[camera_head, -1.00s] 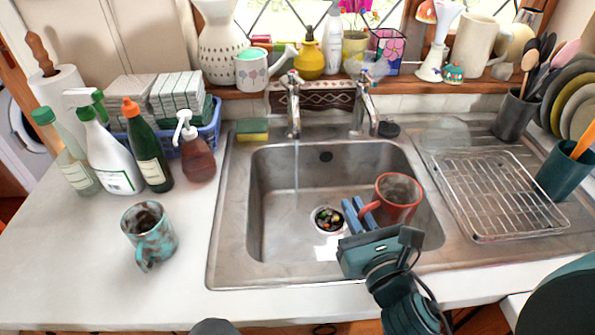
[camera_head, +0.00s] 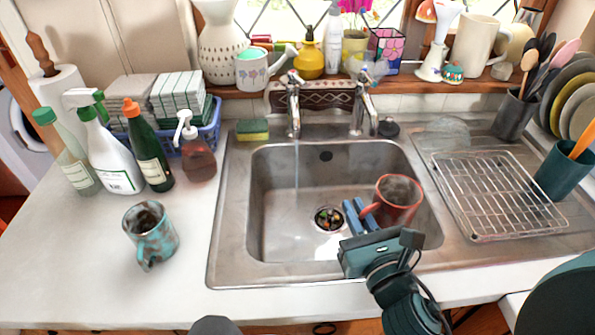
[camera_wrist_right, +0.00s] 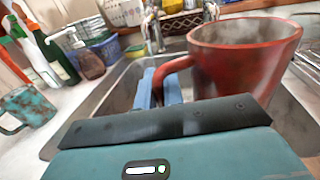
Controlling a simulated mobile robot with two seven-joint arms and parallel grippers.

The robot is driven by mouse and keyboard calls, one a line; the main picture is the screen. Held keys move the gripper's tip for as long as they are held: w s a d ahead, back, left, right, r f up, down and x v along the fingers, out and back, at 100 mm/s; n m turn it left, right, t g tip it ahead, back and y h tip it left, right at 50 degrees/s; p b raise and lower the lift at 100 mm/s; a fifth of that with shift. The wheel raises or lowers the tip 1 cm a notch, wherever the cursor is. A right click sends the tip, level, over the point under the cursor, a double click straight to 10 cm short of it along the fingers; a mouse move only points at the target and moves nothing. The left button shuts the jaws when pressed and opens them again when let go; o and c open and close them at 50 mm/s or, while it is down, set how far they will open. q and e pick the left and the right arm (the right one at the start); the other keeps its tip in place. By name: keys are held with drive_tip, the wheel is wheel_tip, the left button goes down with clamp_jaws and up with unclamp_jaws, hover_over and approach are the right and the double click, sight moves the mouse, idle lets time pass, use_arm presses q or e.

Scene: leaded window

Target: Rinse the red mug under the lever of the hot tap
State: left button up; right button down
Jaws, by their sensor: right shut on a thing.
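The red mug (camera_head: 398,200) is upright over the right part of the sink, with dark smudges on it. My right gripper (camera_head: 360,214) is shut on its handle, which points left; the mug and handle also show large in the right wrist view (camera_wrist_right: 240,60). The left tap (camera_head: 293,105) has a thin stream of water falling from its spout into the sink, left of the mug and apart from it. The right tap (camera_head: 363,105) shows no stream. I cannot tell from markings which tap is hot. My left gripper is not in view.
The steel sink (camera_head: 290,262) has a drain (camera_head: 328,218) with scraps in it. A stained turquoise mug (camera_head: 151,234) stands on the left counter. A sponge (camera_head: 252,129) lies at the back rim. A wire rack (camera_head: 497,195) stands right. Bottles (camera_head: 150,150) stand at back left.

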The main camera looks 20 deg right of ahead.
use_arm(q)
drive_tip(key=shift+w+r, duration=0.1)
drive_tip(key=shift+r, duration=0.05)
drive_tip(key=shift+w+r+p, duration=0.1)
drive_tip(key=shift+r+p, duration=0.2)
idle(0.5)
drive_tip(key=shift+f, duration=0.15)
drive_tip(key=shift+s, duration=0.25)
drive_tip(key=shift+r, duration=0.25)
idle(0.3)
